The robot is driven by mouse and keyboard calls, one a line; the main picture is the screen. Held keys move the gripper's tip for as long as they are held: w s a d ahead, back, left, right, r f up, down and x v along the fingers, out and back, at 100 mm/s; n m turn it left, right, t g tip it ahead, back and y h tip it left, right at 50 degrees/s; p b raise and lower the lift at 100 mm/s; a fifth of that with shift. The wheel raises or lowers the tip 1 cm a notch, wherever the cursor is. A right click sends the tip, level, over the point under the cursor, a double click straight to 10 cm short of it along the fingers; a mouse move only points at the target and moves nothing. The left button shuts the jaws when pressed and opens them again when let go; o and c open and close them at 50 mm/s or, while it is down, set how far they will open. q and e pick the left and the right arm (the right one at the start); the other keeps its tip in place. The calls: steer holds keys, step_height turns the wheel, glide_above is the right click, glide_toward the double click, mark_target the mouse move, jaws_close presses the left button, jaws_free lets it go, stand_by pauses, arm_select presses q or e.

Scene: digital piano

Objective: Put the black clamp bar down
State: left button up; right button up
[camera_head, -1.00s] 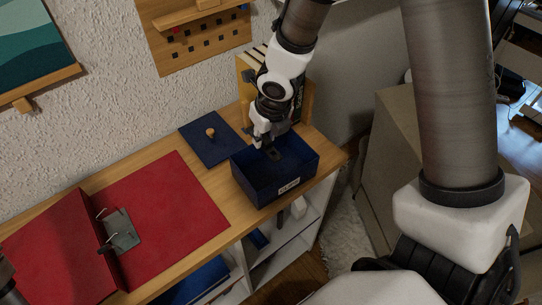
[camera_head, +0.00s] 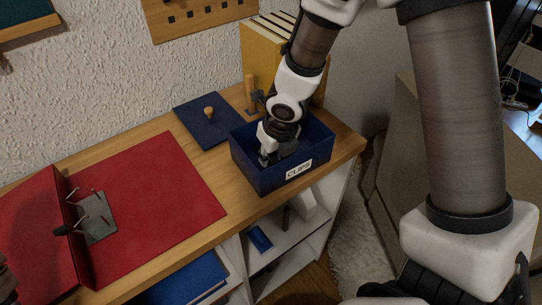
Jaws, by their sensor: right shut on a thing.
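My right gripper (camera_head: 266,158) reaches down from above into the open blue box (camera_head: 252,176) labelled "CLIPS". It is shut on a small dark thing low between its fingers, inside the box walls. That is likely the black clamp bar, but it is mostly hidden by the gripper and the shadow, and I cannot tell whether it touches the box floor. My left gripper is not in view; only a bit of my left arm shows at the lower left edge.
A blue lid with a wooden knob (camera_head: 209,112) lies behind the box. An open red binder (camera_head: 160,195) with metal rings (camera_head: 95,218) lies to the left. Yellow books (camera_head: 262,58) stand behind. The wooden top (camera_head: 240,215) is bare in front of the box.

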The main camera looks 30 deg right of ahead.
steer(key=o, duration=0.9)
steer(key=shift+f, duration=0.15)
steer(key=shift+o, duration=0.2)
steer(key=p+v, duration=0.9)
steer(key=v, duration=0.3)
steer(key=shift+r, duration=0.25)
steer(key=shift+w, duration=0.1)
